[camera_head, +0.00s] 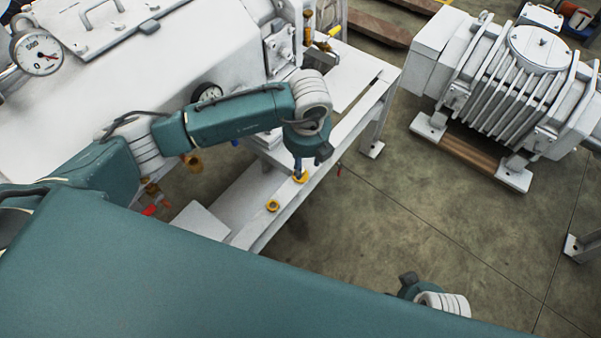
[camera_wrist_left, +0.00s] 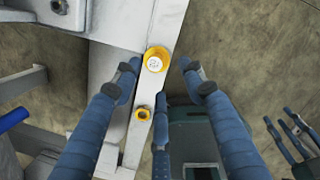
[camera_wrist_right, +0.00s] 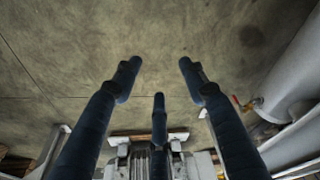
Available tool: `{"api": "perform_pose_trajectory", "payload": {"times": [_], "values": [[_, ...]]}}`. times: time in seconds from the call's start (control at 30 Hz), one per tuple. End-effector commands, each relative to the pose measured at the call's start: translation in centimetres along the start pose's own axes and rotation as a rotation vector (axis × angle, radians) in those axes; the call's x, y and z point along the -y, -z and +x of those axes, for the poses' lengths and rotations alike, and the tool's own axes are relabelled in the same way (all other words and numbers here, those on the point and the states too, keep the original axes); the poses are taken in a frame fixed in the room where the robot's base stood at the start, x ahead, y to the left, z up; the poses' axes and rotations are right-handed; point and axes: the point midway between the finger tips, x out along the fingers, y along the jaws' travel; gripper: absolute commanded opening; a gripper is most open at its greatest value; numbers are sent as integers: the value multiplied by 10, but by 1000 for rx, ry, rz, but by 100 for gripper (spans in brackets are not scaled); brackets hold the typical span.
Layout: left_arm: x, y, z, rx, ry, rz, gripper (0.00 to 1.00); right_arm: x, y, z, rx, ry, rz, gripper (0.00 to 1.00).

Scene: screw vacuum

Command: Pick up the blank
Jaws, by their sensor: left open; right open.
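A round yellow piece with a white marked centre, which I take to be the blank (camera_wrist_left: 155,60), sits on a narrow light-grey rail. In the head view the blank (camera_head: 300,178) is partly covered by my fingers. My left gripper (camera_head: 299,165) points down over it. In the left wrist view my left gripper (camera_wrist_left: 162,80) is open, with the blank between the two upper fingertips. I cannot tell whether any finger touches it. My right gripper (camera_wrist_right: 159,78) is open and empty above bare floor.
A smaller yellow ring (camera_head: 272,205) lies on the same rail, nearer to me. A large light-grey machine (camera_head: 110,110) with gauges and yellow and red fittings stands at left, close to my left arm. A ribbed grey pump (camera_head: 500,85) stands at upper right. The floor (camera_head: 400,210) between is clear.

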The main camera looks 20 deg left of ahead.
Motion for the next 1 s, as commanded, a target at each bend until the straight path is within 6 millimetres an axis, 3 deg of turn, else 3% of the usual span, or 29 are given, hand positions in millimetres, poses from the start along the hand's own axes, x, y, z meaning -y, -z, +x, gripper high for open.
{"api": "perform_pose_trajectory", "payload": {"times": [0.4,0.7,0.73,0.93,1.0], "values": [[-7,-3,51,-3,0,1,42,-2,10,-30,-18,-3,3,42],[-6,-4,56,-1,2,2,42,-2,11,-35,-19,-4,3,42],[-6,-4,56,-1,2,2,40,-2,11,-35,-19,-4,3,42],[-6,-4,56,-1,2,1,0,-2,12,-35,-19,-4,3,42],[-6,-4,56,-1,1,1,0,-2,12,-35,-19,-4,3,42]]}}
